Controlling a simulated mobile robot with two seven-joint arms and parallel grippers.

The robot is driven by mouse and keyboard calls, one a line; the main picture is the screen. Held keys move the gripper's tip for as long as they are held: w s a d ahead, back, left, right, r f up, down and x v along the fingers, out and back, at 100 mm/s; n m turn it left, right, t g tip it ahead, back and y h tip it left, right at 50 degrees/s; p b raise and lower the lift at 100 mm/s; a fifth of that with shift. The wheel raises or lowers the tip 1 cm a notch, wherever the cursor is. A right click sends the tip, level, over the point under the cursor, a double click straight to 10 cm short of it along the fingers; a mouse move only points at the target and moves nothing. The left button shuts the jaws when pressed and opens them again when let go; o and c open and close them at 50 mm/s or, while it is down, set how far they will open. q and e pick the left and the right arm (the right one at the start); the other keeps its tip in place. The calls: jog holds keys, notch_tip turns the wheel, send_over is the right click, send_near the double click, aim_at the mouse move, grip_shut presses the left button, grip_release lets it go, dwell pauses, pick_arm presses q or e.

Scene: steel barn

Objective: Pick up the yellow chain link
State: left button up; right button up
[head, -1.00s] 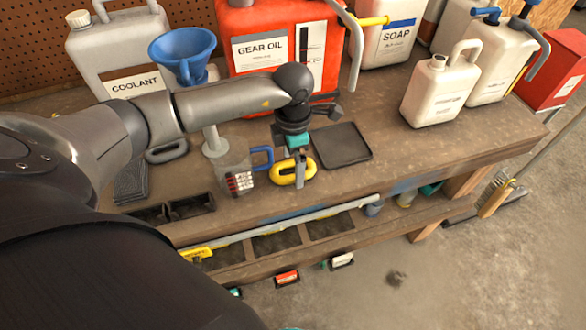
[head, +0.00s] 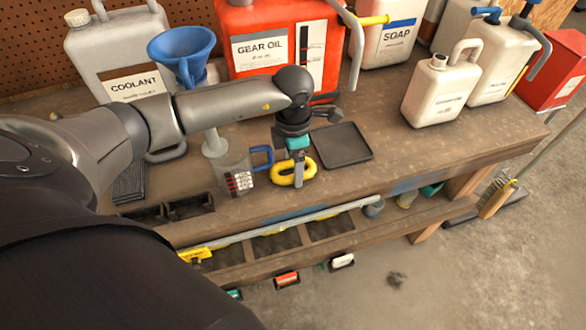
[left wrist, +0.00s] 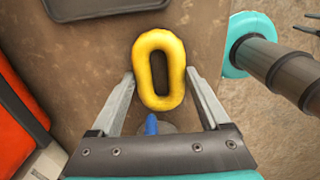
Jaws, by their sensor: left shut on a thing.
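The yellow chain link (head: 281,176) is an oval ring by the front of the wooden bench, right of the clear cup with a blue handle. In the left wrist view the link (left wrist: 143,72) lies lengthwise between the two fingers. My left gripper (head: 297,184) points down at it, one finger showing in front of the ring. In the left wrist view the fingertips of the gripper (left wrist: 160,76) press on the link's two long sides. I cannot tell whether the link touches the bench. My right gripper is not in view.
A clear cup (head: 238,181) with a blue handle (head: 262,156) stands close left of the link. A black tray (head: 342,147) lies just right. Large jugs and a blue funnel (head: 181,46) stand behind. The bench's front right is clear. A lower shelf with bins runs below.

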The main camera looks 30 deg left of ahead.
pick_arm(q)
jog(key=shift+c, duration=0.7)
jog(key=shift+w, duration=0.1)
jog(key=shift+c, duration=0.3)
jog(key=shift+r, duration=0.15)
